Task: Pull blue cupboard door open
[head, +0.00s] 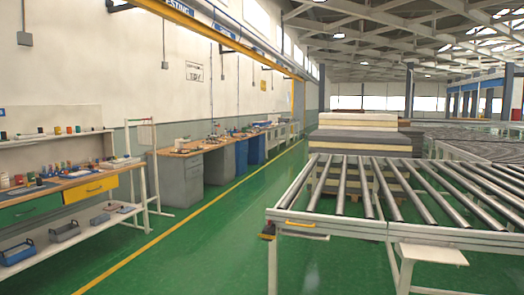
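Blue cupboard fronts stand under the long workbench along the left wall, some way off. The nearer blue front (241,157) is beside a grey cabinet, and another blue front (256,149) is just beyond it. They look closed, but they are too small and angled for me to be sure, and no handle can be made out. Neither of my grippers is in view.
A roller conveyor (400,232) fills the right foreground, with stacked mattresses (357,121) behind it. A shelf bench (70,190) with drawers stands at left. Green floor (190,250) with a yellow line (135,257) runs clear between them toward the workbench (190,147).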

